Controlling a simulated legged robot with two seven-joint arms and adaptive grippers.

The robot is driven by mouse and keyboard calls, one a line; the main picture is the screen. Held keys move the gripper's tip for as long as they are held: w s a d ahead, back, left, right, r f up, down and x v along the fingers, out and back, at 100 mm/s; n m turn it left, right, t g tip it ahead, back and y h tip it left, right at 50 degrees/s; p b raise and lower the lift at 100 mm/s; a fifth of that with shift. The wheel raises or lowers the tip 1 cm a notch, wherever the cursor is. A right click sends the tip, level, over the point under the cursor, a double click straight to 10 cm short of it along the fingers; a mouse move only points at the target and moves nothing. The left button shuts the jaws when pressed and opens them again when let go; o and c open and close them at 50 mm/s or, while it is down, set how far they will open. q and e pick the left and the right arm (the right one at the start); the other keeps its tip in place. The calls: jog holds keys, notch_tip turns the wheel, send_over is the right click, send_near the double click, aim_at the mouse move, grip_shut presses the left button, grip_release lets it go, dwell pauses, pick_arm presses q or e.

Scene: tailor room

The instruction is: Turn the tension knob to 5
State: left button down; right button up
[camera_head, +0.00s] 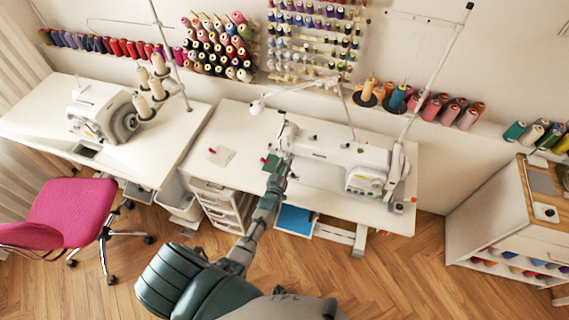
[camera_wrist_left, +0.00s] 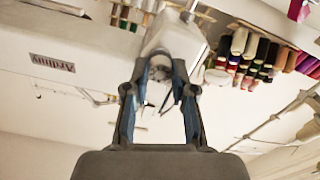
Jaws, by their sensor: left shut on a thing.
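The white sewing machine (camera_head: 325,150) stands on the right-hand white table. My left gripper (camera_head: 284,152) is at the left end of the machine, at its head, and covers part of it. In the left wrist view the machine's arm (camera_wrist_left: 95,85) carries a dark name plate. There my left gripper (camera_wrist_left: 160,72) has its two fingers on either side of a small round tension knob (camera_wrist_left: 159,66) on the machine's head and is shut on it. The fingers partly hide the knob, and I cannot read any number on it. My right gripper is in neither view.
A white table (camera_head: 232,130) bears the machine, with a lamp (camera_head: 257,107) behind. A second machine (camera_head: 100,115) stands on the left table, with a pink chair (camera_head: 72,210) before it. Thread spools (camera_head: 215,45) line the wall. Wooden floor (camera_head: 400,280) is clear at the front right.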

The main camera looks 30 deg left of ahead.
pick_arm(q)
jog(key=shift+s+d+f+m, duration=0.2)
jog(key=shift+f+m, duration=0.35)
jog(key=shift+m, duration=0.35)
jog(key=c, duration=1.1)
grip_release()
jog(key=shift+o, duration=0.7)
jog(key=shift+w+a+r, duration=0.1)
jog(key=shift+w+r, duration=0.1)
jog(key=v, duration=1.2)
